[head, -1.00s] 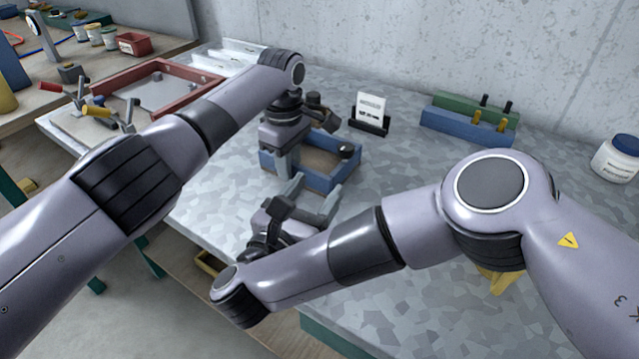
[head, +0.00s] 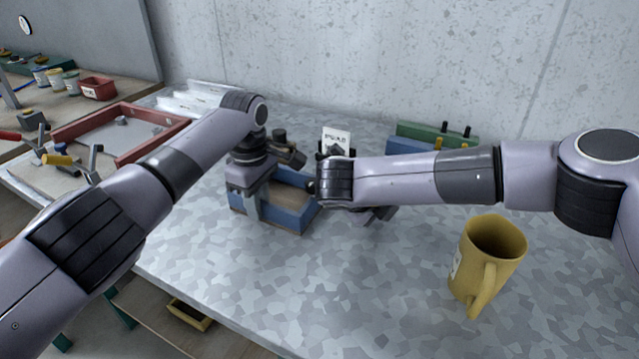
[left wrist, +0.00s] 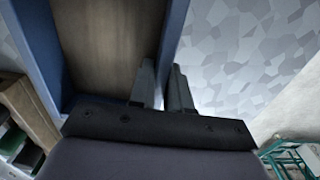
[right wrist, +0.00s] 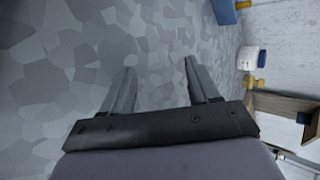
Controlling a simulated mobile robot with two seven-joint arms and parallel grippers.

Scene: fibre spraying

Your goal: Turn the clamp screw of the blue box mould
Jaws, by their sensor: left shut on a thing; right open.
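The blue box mould (head: 287,219), an open box with a brown floor, sits on the speckled bench. My left gripper (head: 252,206) is shut on its near-left wall. In the left wrist view the fingers (left wrist: 163,68) straddle the mould's blue wall (left wrist: 172,30). My right gripper is mostly hidden behind its own arm in the head view, to the right of the mould. In the right wrist view it is open and empty (right wrist: 160,68) over bare bench. The clamp screw cannot be made out; my right wrist covers the mould's right end.
A yellow mug (head: 486,258) stands at the front right. A card in a stand (head: 336,138) and green (head: 435,134) and blue (head: 408,147) blocks stand along the wall. A red frame (head: 118,133) lies on the left bench. The middle front of the bench is clear.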

